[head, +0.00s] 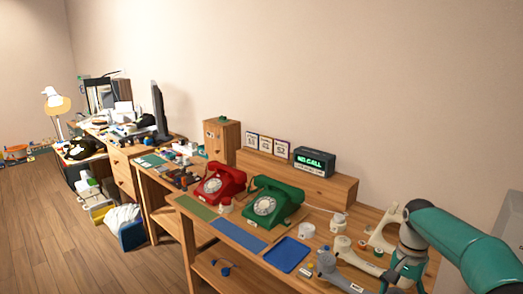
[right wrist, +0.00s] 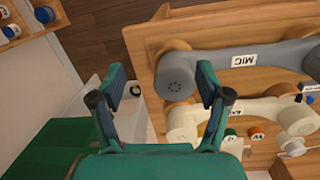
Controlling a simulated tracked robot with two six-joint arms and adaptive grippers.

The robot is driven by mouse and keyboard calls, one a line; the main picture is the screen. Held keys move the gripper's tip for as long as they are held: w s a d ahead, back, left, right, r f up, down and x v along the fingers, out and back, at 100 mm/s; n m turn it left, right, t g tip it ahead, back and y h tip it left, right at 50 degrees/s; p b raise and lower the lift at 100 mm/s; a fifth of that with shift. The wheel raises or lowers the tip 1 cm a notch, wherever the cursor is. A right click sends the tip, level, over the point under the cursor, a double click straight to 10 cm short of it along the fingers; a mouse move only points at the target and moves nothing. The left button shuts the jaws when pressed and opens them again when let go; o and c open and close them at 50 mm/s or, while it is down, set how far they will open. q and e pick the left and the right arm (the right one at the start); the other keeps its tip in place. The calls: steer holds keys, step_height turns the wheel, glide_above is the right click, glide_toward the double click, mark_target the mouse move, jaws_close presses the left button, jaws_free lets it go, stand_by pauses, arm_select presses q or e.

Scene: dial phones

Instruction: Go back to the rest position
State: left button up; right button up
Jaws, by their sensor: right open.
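My right gripper (right wrist: 161,82) is open and empty in the right wrist view; its right finger shows close to a grey handset's round end. In the head view my teal right arm (head: 465,240) comes in from the right, over the table's right end. A red dial phone (head: 221,183) and a green dial phone (head: 273,200) stand on the table. My left gripper is not in view.
A display (head: 314,161) reading NO CALL stands on a wooden shelf (head: 300,183) behind the phones. A blue tray (head: 287,254) lies in front of the green phone. Small jars and parts sit around the handsets. Cluttered desks stand at the left; the wooden floor (head: 60,240) is open there.

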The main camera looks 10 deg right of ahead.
steer(key=s+a+f+n+g+y, duration=0.1)
steer(key=s+a+f, duration=0.2)
steer(key=a+f, duration=0.3)
steer(key=s+a+f+n+g+p, duration=0.1)
steer(key=s+a+f+n, duration=0.1)
steer(key=s+a+f, duration=0.35)
steer(key=s+a+f+n+g+y, duration=0.1)
steer(key=s+a+f, duration=0.1)
steer(key=a+f, duration=0.45)
steer(key=s+a+f+n+t+y, duration=0.1)
steer(key=s+a+f+n+t, duration=0.4)
steer(key=s+a+f, duration=0.4)
steer(key=shift+s+a+y, duration=0.3)
steer(key=shift+s+a, duration=0.7)
steer(key=shift+s, duration=0.3)
